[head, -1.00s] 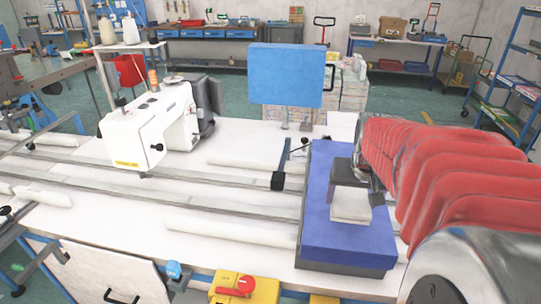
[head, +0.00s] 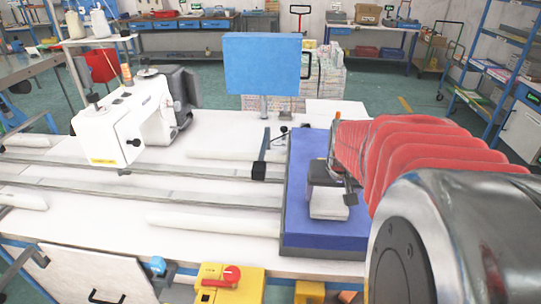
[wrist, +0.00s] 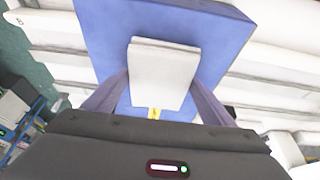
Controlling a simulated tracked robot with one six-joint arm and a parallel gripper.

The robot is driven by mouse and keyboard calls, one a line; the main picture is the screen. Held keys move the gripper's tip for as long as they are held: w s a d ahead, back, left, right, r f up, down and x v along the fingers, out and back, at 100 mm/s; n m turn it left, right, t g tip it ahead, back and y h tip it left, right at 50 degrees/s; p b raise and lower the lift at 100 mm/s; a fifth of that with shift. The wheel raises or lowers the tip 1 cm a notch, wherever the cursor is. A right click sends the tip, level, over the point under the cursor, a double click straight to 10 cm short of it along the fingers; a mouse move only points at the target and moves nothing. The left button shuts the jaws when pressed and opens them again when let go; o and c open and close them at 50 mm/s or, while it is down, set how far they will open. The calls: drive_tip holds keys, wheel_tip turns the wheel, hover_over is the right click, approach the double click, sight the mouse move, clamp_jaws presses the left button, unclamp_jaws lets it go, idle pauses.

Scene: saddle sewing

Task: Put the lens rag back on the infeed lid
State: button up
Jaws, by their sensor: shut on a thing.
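The lens rag is a white folded pad (head: 328,205). My gripper (head: 326,178) is shut on it and holds it over the blue top of the infeed lid (head: 325,238). In the wrist view the rag (wrist: 163,72) sits between the two fingers of my gripper (wrist: 158,88), with the blue lid (wrist: 200,18) behind it. I cannot tell whether the rag touches the lid or hangs just above it. My gripper and arm hide part of the lid.
A white sewing machine (head: 125,128) stands on the white table to the left. A blue panel (head: 262,63) stands behind the lid. A yellow box with a red knob (head: 232,276) is at the front edge. White rolls (head: 213,221) lie left of the lid.

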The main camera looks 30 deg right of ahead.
drive_tip(key=shift+f, duration=0.35)
drive_tip(key=o, duration=0.9)
drive_tip(key=shift+r, duration=0.1)
drive_tip(key=shift+r, duration=0.55)
drive_tip(key=v, duration=1.2)
drive_tip(key=shift+f, duration=0.1)
drive_tip(key=shift+a, duration=0.15)
drive_tip(key=s+a+f+n, duration=0.1)
drive_tip(key=a+f+n, duration=0.1)
drive_tip(key=a, duration=0.5)
drive_tip(key=s+a+f+n+t+y, duration=0.1)
drive_tip(key=s+a+f+n, duration=0.1)
drive_tip(key=a, duration=0.6)
drive_tip(key=s+a+f+n+t+y, duration=0.1)
drive_tip(key=s+a+f+n, duration=0.1)
drive_tip(key=a, duration=0.6)
drive_tip(key=shift+a+n, duration=0.25)
drive_tip(key=shift+n, duration=0.15)
